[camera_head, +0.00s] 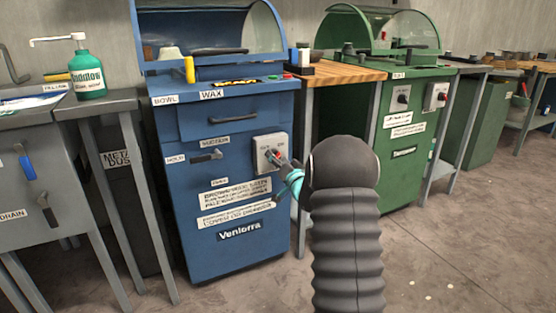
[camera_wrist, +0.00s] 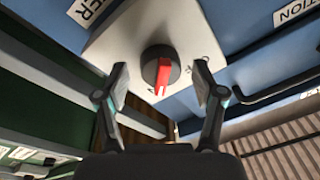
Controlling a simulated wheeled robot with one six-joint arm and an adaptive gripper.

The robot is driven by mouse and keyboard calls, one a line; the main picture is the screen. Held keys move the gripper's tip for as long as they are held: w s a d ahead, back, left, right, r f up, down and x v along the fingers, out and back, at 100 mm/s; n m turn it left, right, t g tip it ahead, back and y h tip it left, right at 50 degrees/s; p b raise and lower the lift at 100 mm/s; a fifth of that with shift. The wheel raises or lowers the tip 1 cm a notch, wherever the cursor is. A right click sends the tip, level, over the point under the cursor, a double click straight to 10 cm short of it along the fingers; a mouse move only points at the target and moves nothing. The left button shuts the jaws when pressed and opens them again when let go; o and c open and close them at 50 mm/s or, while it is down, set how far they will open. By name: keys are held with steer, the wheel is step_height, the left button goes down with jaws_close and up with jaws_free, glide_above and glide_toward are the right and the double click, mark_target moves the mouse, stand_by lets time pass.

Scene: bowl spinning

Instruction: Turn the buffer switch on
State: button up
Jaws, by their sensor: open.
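The switch is a dark round knob with a red bar handle (camera_wrist: 163,72) on a light grey switch box (camera_wrist: 125,40). In the head view the switch box (camera_head: 265,143) sits on the right of the blue cabinet's front (camera_head: 240,175). My gripper (camera_head: 283,165) is right at it, and hides part of the knob there. In the wrist view my gripper (camera_wrist: 161,82) is open, with one finger on each side of the knob and a visible gap to both. The label above the box is cut off, showing letters ending in "ER".
A suction lever (camera_head: 207,156) and a drawer handle (camera_head: 233,118) stick out left of the switch box. A green cabinet (camera_head: 400,165) with its own switches stands to the right, beyond a wooden-topped bench (camera_head: 340,72). The floor in front is mostly clear.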

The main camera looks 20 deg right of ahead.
steer(key=shift+s, duration=0.1)
steer(key=s+f, duration=0.1)
steer(key=s, duration=1)
steer(key=shift+s+d+f, duration=0.2)
steer(key=shift+s+f, duration=0.1)
steer(key=shift+s, duration=0.05)
